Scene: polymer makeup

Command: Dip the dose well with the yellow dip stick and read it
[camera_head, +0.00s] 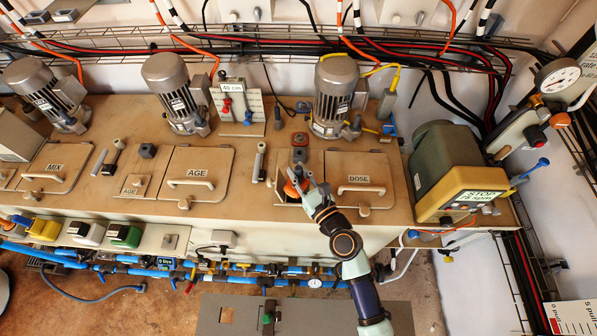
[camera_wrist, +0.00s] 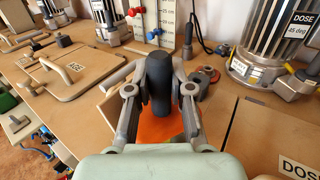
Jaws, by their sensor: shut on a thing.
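My gripper (camera_head: 302,185) is shut on a dark upright rounded handle (camera_wrist: 159,80), which stands between the fingers in the wrist view. An orange part (camera_wrist: 160,126) shows below and behind the handle; it also shows beside the fingers in the head view (camera_head: 291,189). No clearly yellow stick is visible, and the lower end of what I hold is hidden. My gripper is over a dark square opening (camera_head: 283,194) in the bench, just left of the closed DOSE hatch (camera_head: 362,172). Whether the held thing reaches into the opening cannot be told.
A motor labelled DOSE (camera_wrist: 270,45) stands behind the hatch. A grey bar (camera_head: 260,162) lies left of the opening, near the AGE hatch (camera_head: 197,165). A red and blue marked scale board (camera_head: 237,105) stands at the back. A green-grey machine (camera_head: 444,160) blocks the right.

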